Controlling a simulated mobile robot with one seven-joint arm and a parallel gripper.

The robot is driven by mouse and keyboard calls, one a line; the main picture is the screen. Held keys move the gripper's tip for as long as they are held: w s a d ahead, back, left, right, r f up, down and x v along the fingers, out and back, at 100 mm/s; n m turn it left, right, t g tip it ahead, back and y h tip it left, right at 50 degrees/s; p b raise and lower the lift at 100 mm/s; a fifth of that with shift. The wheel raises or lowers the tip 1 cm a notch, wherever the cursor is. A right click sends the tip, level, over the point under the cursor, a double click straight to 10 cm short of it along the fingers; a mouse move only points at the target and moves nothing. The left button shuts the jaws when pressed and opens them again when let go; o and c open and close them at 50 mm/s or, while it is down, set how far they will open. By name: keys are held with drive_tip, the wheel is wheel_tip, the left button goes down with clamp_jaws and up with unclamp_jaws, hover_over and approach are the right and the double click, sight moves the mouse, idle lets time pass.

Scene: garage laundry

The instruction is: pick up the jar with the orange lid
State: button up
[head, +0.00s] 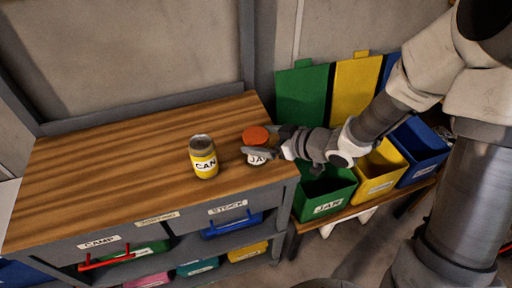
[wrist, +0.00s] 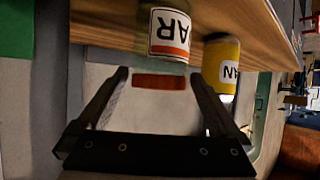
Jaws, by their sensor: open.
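The jar (head: 257,156) has a white label and an orange lid (head: 256,136). It stands upright near the right end of the wooden bench top, close to the front edge. My gripper (head: 262,143) reaches it from the right, with its fingers open on either side of the jar's upper part. In the wrist view the picture is turned over: the jar (wrist: 168,22) is at the top, and the orange lid (wrist: 158,82) shows between the open fingers (wrist: 160,75). Whether a finger touches the jar I cannot tell.
A yellow-labelled can (head: 204,158) stands just left of the jar; it also shows in the wrist view (wrist: 221,60). The wooden bench top (head: 110,165) is clear further left. Green (head: 325,195), yellow (head: 378,173) and blue (head: 420,150) bins stand to the right, below my arm.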

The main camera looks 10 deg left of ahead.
drive_tip(key=x, duration=0.5)
drive_tip(key=shift+w+a+r+b, duration=0.1)
drive_tip(key=shift+a+b, duration=0.05)
drive_tip(key=shift+b, duration=0.25)
drive_tip(key=c, duration=1.3)
